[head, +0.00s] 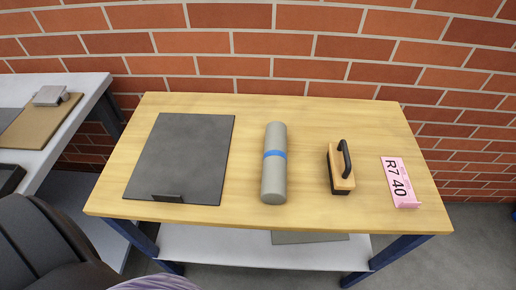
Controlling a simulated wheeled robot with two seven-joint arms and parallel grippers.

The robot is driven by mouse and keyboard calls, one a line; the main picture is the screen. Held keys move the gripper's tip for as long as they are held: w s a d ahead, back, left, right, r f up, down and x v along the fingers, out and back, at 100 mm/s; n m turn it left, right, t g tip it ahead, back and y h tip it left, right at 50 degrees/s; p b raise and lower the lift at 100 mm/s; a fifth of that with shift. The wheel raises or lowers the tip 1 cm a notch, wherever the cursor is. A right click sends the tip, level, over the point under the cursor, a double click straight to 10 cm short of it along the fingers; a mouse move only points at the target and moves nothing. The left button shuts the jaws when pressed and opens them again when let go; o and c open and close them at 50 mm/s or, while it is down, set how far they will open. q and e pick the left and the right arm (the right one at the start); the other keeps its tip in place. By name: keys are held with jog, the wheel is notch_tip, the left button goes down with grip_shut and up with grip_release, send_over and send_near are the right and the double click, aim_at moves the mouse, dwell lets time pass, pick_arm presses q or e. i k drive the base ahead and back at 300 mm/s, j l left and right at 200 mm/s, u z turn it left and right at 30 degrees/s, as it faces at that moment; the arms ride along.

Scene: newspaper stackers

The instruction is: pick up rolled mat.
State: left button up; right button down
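The rolled mat (273,181) is a grey cylinder with a blue band around its middle. It lies on the wooden table (300,108) near the centre, its length running from the back toward the front edge. Nothing touches it. Neither of my grippers shows in the head view.
Left of the mat lies a dark grey board (183,155). To its right are a wooden block with a black handle (341,170) and a pink label (400,182). A white side table (75,95) stands at left, a brick wall (300,45) behind. A dark chair-like shape (40,245) fills the lower left.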

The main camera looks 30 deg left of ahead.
aim_at(273, 184)
jog(key=i+u, duration=0.15)
jog(key=u, duration=0.3)
jog(key=i+u, duration=0.15)
jog(key=u, duration=0.25)
jog(key=k+j+u, duration=0.45)
jog(key=k+j, duration=0.2)
